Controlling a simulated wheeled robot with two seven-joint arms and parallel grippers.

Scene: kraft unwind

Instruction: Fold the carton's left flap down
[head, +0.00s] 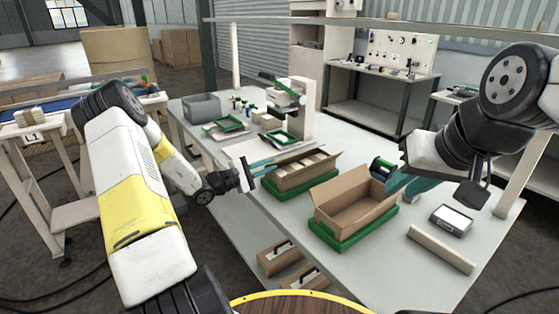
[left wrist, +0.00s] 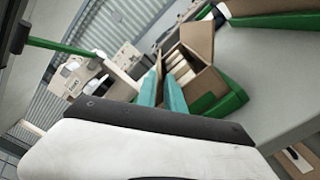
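A brown open-topped carton (head: 303,179) with pale items inside sits on a green tray (head: 301,192). It also shows in the left wrist view (left wrist: 204,84), beyond my fingers. My left gripper (head: 268,165) is at this carton's left end; in the left wrist view its two teal fingers (left wrist: 163,94) stand apart with a gap between them. A second, empty open carton (head: 345,213) sits on another green tray (head: 342,243). My right gripper (head: 415,187) is beside its right side, its teal fingertips partly hidden by the arm.
A white and green machine (head: 292,108) and a grey bin (head: 202,106) stand farther back on the table. A black-and-white device (head: 451,219) and a long beige bar (head: 441,248) lie at the right. Small brown boxes (head: 279,258) are below the front edge.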

